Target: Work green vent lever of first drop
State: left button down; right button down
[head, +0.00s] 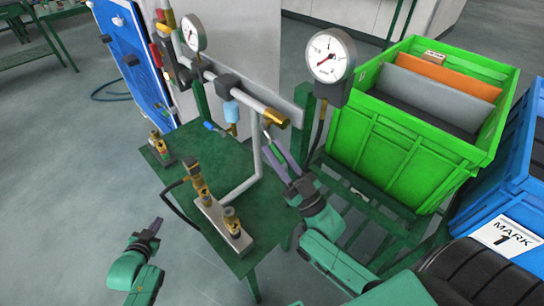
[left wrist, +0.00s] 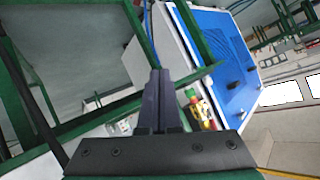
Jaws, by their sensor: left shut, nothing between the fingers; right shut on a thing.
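My right gripper (head: 277,155) is beside the grey vertical pipe (head: 256,145), below the brass fitting (head: 276,118) at the end of the horizontal pipe. Its fingers are closed around a narrow green piece, which looks like the vent lever (head: 275,147); the fingers hide most of it. My left gripper (head: 156,226) is shut and empty, low at the left beside the green table. In the left wrist view its closed dark fingers (left wrist: 158,98) show with nothing between them.
The green table (head: 225,180) carries brass valves (head: 200,185). Two pressure gauges (head: 330,55) stand on the pipework. A green crate (head: 375,140) with panels and a blue crate (head: 500,195) are at the right. A blue panel (head: 135,55) stands at the back left.

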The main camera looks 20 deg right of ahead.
pick_arm(q)
jog(key=w+d+r+m+t+h, duration=0.1)
jog(key=w+d+r+m+h, duration=0.2)
jog(key=r, duration=0.7)
jog(key=w+d+r+m+t+h, duration=0.1)
jog(key=d+r+m+h, duration=0.1)
jog(key=d+r, duration=0.6)
jog(key=w+d+r+m+t+h, duration=0.1)
jog(key=w+d+r+m+h, duration=0.15)
jog(key=r, duration=1.05)
pick_arm(e)
jog(key=shift+f, duration=0.1)
pick_arm(q)
jog(key=s+d+r+m+g+h, duration=0.2)
jog(key=s+d+g, duration=0.15)
jog(key=s, duration=0.55)
jog(key=s+d+r+m+g+h, duration=0.1)
jog(key=s+d+g, duration=0.1)
jog(key=s+d, duration=0.5)
jog(key=s+d+r+m+g+h, duration=0.2)
jog(key=s, duration=0.9)
jog(key=w+d+f, duration=0.3)
jog(key=w+d, duration=0.3)
jog(key=d, duration=0.3)
jog(key=shift+f, duration=0.35)
